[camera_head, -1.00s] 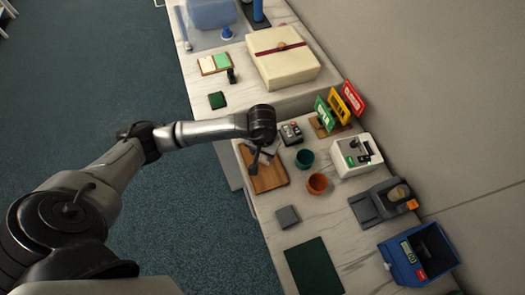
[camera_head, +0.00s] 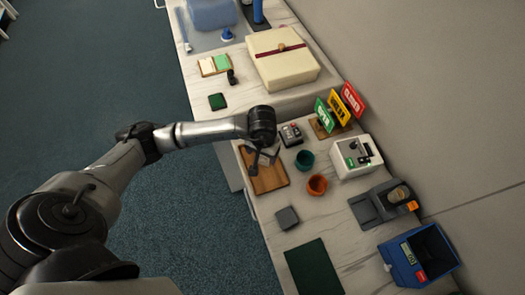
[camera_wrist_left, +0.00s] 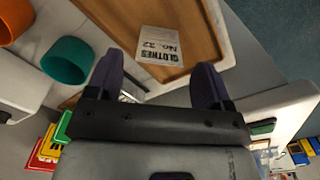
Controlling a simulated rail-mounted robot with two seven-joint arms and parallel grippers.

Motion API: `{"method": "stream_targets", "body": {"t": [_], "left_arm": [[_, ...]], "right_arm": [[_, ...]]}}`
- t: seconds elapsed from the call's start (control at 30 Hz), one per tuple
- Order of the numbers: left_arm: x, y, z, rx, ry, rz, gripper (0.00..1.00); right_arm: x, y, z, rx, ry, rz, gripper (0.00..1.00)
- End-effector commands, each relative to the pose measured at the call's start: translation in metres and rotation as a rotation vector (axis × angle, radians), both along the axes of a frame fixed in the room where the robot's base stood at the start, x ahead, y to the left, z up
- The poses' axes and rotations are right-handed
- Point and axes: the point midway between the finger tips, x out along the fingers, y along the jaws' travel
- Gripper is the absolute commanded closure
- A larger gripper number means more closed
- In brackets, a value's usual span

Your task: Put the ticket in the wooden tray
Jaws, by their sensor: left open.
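The wooden tray (camera_head: 271,182) lies on the counter below my left gripper (camera_head: 264,162). The ticket (camera_wrist_left: 160,46), a pale card printed with "No. 32", shows in the left wrist view. It appears to lie on the brown floor of the tray (camera_wrist_left: 105,18), near one end. My left gripper (camera_wrist_left: 160,82) has its two dark purple fingers spread apart, just short of the ticket, with nothing between them. In the head view the gripper partly hides that end of the tray. My right gripper is not in view.
A teal cup (camera_head: 304,160) and an orange cup (camera_head: 317,185) stand right of the tray. A grey square (camera_head: 287,217) and dark green mat (camera_head: 314,267) lie in front.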

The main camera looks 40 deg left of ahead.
Motion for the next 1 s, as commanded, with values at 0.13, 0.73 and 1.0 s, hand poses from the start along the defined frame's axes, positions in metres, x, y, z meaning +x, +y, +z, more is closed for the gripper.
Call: {"method": "stream_targets", "body": {"t": [0.13, 0.73, 1.0], "left_arm": [[0.001, 0.001, 0.029, 0.002, -0.003, -0.001, 0.26], [0.0, 0.0, 0.115, 0.0, -0.001, 0.0, 0.26], [-0.002, -0.006, 0.118, -0.03, 0.0, 0.005, 0.26]], "right_arm": [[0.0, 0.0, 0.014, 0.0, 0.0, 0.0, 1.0], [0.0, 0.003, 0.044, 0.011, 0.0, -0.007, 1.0], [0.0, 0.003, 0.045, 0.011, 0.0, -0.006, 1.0]]}}
